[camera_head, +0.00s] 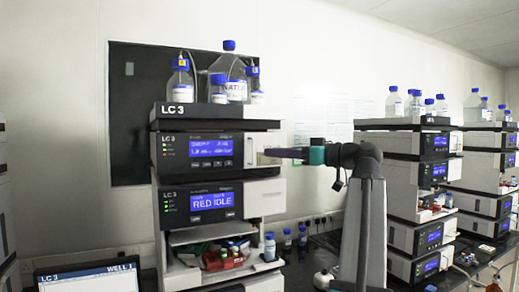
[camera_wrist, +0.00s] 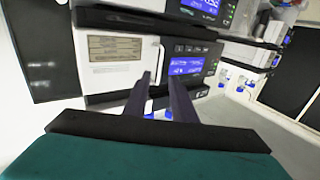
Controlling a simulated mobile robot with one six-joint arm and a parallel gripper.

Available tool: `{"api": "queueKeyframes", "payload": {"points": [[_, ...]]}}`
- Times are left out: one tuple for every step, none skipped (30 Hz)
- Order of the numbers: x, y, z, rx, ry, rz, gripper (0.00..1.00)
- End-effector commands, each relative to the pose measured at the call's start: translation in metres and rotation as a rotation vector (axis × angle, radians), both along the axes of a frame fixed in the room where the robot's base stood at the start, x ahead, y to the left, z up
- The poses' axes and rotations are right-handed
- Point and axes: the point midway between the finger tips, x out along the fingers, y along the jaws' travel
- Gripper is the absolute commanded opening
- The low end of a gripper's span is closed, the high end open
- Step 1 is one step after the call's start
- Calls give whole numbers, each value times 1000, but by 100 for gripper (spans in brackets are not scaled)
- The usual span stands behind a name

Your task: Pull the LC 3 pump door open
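The LC 3 pump module (camera_head: 197,150) is the upper unit with a lit blue screen in the near stack. Its pale door (camera_head: 250,143), right of the screen, looks shut. In the wrist view a pale panel (camera_wrist: 112,72) carries a printed label, and a slim upright handle (camera_wrist: 161,62) stands at its edge beside the blue screen. My gripper (camera_wrist: 161,76) is open, its dark fingers pointing at the handle, with the handle's lower end seen between the tips. I cannot tell whether they touch. In the head view my gripper (camera_head: 267,152) reaches in from the right.
A RED IDLE module (camera_head: 212,201) sits below the pump. Bottles, including a large one (camera_head: 235,68), stand on top of the stack. An open bay (camera_head: 200,235) with small vials is lower down. More module stacks (camera_head: 402,172) stand at the right, behind my arm.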

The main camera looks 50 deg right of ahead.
Motion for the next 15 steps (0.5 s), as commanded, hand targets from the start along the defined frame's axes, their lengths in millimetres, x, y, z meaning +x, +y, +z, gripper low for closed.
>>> {"api": "queueKeyframes", "payload": {"points": [[7,2,2,1,0,1,24],[10,3,2,0,0,1,24],[16,4,2,0,1,1,24],[19,5,2,0,1,1,24],[23,5,2,0,1,1,24],[28,6,2,0,0,1,24],[32,7,2,0,0,1,24],[35,8,2,0,0,1,24],[40,9,2,-1,1,1,24],[43,9,2,-1,1,0,24],[46,10,2,0,1,0,24],[50,11,2,0,0,0,24],[53,11,2,0,0,0,24],[55,11,1,0,0,0,24],[58,12,1,0,0,-1,24]]}}
